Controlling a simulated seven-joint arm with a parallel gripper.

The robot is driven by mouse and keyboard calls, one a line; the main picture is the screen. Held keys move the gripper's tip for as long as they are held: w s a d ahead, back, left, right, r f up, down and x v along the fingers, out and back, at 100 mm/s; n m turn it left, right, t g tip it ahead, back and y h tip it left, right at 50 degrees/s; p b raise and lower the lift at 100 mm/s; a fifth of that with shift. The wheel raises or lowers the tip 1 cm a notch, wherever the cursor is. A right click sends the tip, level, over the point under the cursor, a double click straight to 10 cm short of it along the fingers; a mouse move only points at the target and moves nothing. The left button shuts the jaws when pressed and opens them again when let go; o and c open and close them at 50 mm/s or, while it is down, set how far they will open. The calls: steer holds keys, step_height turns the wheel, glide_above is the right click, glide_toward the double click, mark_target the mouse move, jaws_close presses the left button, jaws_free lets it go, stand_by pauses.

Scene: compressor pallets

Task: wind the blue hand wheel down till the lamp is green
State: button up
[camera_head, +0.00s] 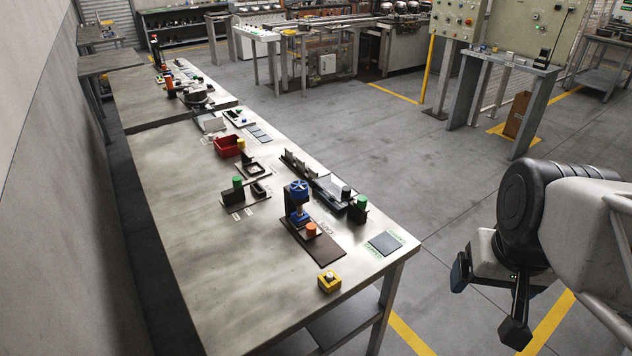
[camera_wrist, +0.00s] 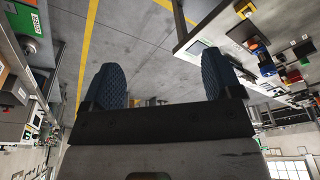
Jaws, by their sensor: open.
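The blue hand wheel (camera_head: 299,187) sits on top of a small blue press (camera_head: 297,213) on the metal bench. The press stands on a dark base plate (camera_head: 324,252), with an orange cylinder (camera_head: 311,229) in front of it. A small yellow box (camera_head: 329,281) with a pale dome on top stands nearer the bench's front edge. I cannot tell whether this dome is the lamp, and it shows no green. My gripper (camera_head: 488,302) is open and empty, off the bench to the right, well apart from the wheel. Its two fingers also show in the wrist view (camera_wrist: 162,85).
Near the press stand a dark block with a green cylinder (camera_head: 361,202), another green cylinder (camera_head: 238,181), and a clear tray (camera_head: 333,185). A dark pad (camera_head: 385,243) lies near the right corner. A red bin (camera_head: 227,146) stands farther back. The bench's left side is bare.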

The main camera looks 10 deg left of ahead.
steer(key=w+a+f+m+g+y, duration=0.2)
steer(key=w+a+m+g+y, duration=0.25)
steer(key=w+a, duration=0.6)
steer(key=w+a+f+m+g+y, duration=0.3)
steer(key=w+a+y, duration=0.3)
steer(key=w, duration=0.7)
steer(key=m+y, duration=0.7)
glide_toward(299, 185)
steer(key=shift+n+g+x, duration=0.25)
steer(key=shift+x, duration=0.8)
steer(key=shift+w+a+f, duration=0.1)
steer(key=shift+f, duration=0.05)
steer(key=shift+x, duration=3.85)
steer(key=shift+f, duration=0.15)
steer(key=shift+c, duration=0.4)
